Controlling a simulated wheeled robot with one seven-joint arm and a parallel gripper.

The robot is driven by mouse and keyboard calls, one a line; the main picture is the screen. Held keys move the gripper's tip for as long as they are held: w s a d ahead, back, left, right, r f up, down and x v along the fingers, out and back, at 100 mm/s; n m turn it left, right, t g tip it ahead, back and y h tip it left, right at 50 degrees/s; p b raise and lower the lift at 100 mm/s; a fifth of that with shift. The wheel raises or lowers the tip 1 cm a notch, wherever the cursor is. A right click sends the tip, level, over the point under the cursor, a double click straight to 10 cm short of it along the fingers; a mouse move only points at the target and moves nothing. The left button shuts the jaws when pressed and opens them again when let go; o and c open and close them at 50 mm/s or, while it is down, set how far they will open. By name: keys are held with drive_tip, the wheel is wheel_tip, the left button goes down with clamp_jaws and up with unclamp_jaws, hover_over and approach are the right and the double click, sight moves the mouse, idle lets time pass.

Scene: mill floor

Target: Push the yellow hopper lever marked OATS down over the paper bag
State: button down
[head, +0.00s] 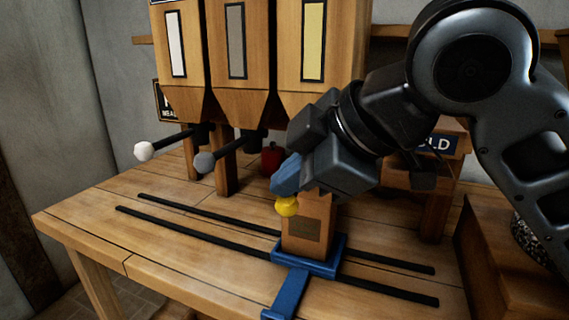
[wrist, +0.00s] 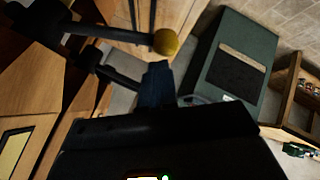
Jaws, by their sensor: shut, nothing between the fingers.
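The yellow ball knob (head: 287,206) of a hopper lever shows at the upper left of the paper bag (head: 322,215). It sits lower in the picture than the white and grey knobs. The lever's rod is hidden behind my gripper in the head view. In the wrist view the knob (wrist: 166,42) ends a dark rod (wrist: 105,33). My gripper (head: 287,180) is shut and empty, its blue fingertips just above the knob; I cannot tell whether they touch. The bag stands upright in a blue carriage (head: 277,295). The hopper with the yellow strip (head: 313,40) is above; no OATS marking is readable.
A white knob lever (head: 143,150) and a grey knob lever (head: 204,162) stick out to the left. Black rails (head: 190,233) run along the wooden table. A red object (head: 271,160) stands behind. A dark green box (wrist: 212,75) shows in the wrist view.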

drive_tip(key=shift+f, duration=0.2)
drive_tip(key=shift+w+r+p, duration=0.2)
drive_tip(key=shift+r+p, duration=1.15)
drive_tip(key=shift+r, duration=0.1)
drive_tip(key=shift+r+p, duration=1.25)
drive_tip(key=shift+r, duration=0.25)
wheel_tip(320, 180, up, 5)
drive_tip(key=p, duration=0.4)
